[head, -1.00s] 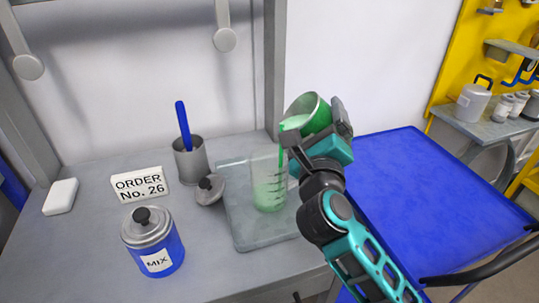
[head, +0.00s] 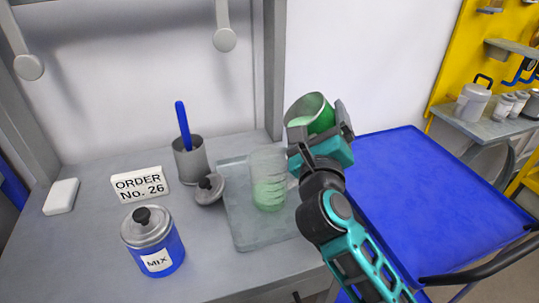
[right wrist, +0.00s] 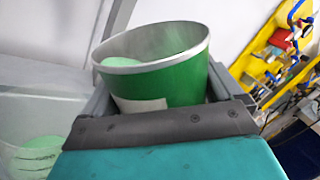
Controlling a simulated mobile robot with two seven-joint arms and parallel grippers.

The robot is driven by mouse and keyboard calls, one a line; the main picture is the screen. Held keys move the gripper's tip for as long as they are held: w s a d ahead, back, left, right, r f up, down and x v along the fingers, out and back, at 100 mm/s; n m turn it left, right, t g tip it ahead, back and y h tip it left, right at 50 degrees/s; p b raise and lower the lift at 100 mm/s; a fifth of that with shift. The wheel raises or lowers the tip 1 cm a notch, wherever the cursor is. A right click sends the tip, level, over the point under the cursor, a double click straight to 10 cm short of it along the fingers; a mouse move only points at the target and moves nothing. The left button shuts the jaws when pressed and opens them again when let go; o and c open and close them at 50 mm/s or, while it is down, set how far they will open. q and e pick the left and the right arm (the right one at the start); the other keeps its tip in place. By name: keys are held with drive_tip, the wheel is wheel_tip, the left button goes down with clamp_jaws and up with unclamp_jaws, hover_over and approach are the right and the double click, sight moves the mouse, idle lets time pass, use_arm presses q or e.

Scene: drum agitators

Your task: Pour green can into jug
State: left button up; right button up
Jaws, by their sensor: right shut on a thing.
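The green can (head: 320,119) is open-topped and held in my right gripper (head: 322,133), tilted with its mouth toward the upper left, above and to the right of the jug. In the right wrist view the can (right wrist: 172,80) sits between the jaws, with light green liquid (right wrist: 124,63) inside. The clear jug (head: 268,178) stands upright on a grey tray (head: 247,237) and has green liquid in its lower part. No stream shows between can and jug. My left gripper is not in view.
A blue MIX can (head: 155,246) with a lid stands front left. A grey lid (head: 208,189) lies left of the jug. A grey cup (head: 190,160) holds a blue-handled tool. An order sign (head: 139,188) and white block (head: 61,196) are left. A blue cart (head: 435,185) is right.

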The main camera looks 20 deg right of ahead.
drive_tip(key=shift+s+d+f+m+g+h+b, duration=0.15)
drive_tip(key=shift+d+m+b, duration=0.2)
drive_tip(key=shift+m, duration=0.25)
drive_tip(key=shift+d+f+m+g+h+b, duration=0.1)
drive_tip(key=shift+d+m+g+h+b, duration=0.15)
drive_tip(key=shift+m, duration=0.35)
drive_tip(key=shift+d+r+y, duration=0.1)
drive_tip(key=shift+r+y, duration=0.05)
drive_tip(key=shift+y, duration=0.15)
drive_tip(key=shift+d+f+m, duration=0.3)
drive_tip(key=shift+m, duration=0.2)
drive_tip(key=d+m, duration=0.1)
drive_tip(key=f+m, duration=0.1)
drive_tip(key=m, duration=0.1)
drive_tip(key=shift+s+d+f+g, duration=0.2)
drive_tip(key=shift+s+d+g, duration=0.05)
drive_tip(key=shift+d+g, duration=0.1)
drive_tip(key=shift+d+f+m, duration=0.15)
drive_tip(key=shift+f+m, duration=0.15)
drive_tip(key=shift+f, duration=0.25)
use_arm(q)
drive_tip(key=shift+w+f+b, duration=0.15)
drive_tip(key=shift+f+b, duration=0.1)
drive_tip(key=shift+b, duration=0.2)
use_arm(e)
drive_tip(key=shift+d+f+m, duration=0.3)
drive_tip(key=shift+f+m, duration=0.3)
drive_tip(key=shift+m, duration=0.1)
drive_tip(key=shift+s, duration=0.1)
